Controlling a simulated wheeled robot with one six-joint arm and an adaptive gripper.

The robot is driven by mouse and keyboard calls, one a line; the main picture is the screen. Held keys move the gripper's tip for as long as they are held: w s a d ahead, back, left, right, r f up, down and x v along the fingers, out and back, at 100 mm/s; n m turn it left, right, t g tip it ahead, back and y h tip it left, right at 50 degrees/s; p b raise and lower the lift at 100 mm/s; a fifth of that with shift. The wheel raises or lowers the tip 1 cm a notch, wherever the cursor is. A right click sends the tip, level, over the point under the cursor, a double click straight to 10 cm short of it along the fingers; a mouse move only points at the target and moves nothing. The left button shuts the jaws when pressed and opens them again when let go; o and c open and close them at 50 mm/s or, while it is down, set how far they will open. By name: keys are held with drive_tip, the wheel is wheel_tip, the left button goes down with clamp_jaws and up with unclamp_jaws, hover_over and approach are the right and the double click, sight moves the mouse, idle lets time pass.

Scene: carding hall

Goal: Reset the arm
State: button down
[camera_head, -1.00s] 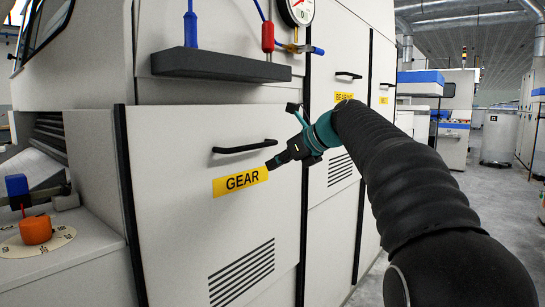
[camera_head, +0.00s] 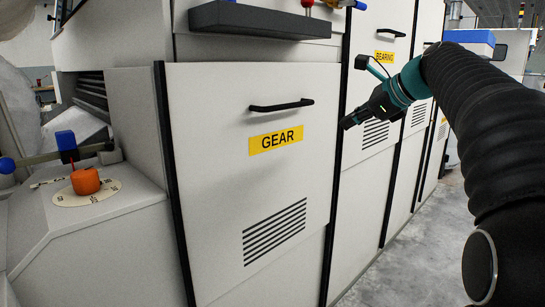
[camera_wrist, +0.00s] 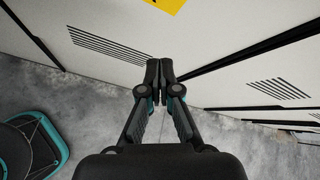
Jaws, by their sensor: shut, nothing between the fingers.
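My gripper (camera_head: 347,122) is in the head view at the end of my black sleeved arm, in front of the cabinet fronts near the gap between the GEAR and BEARING panels. It also shows in the wrist view (camera_wrist: 160,70), with its two fingertips together and nothing between them. The GEAR panel (camera_head: 215,200) is left of my gripper, with a black handle (camera_head: 281,105) and a yellow label (camera_head: 276,140). My gripper is apart from that handle. Whether the fingertips touch any panel is not clear.
An orange knob (camera_head: 85,181) on a dial and a blue-ended lever (camera_head: 66,141) stand at the left. A dark shelf (camera_head: 262,20) juts out above the GEAR panel. The BEARING panel (camera_head: 350,200) is further right. Bare concrete floor (camera_head: 425,245) lies right of the cabinets.

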drive_tip(key=s+d+f+n+g+h, duration=0.1)
drive_tip(key=s+f+n+h, duration=0.1)
drive_tip(key=s+f+n, duration=0.45)
drive_tip(key=s+d+f+n+g+h, duration=0.1)
drive_tip(key=f+n+h, duration=0.15)
drive_tip(key=f, duration=0.65)
drive_tip(key=s+a+f+n, duration=0.2)
drive_tip(key=s+f+n, duration=0.2)
drive_tip(key=s, duration=0.4)
drive_tip(key=s+a+f+n+h, duration=0.1)
drive_tip(key=s+f+n, duration=0.3)
drive_tip(key=s, duration=0.5)
drive_tip(key=s+a+f+n+g+h, duration=0.1)
drive_tip(key=s+a+f+n, duration=0.2)
drive_tip(key=s+f+n, duration=0.2)
drive_tip(key=s+f, duration=0.1)
drive_tip(key=s, duration=0.2)
drive_tip(key=shift+s+a+f, duration=0.25)
drive_tip(key=shift+f, duration=0.1)
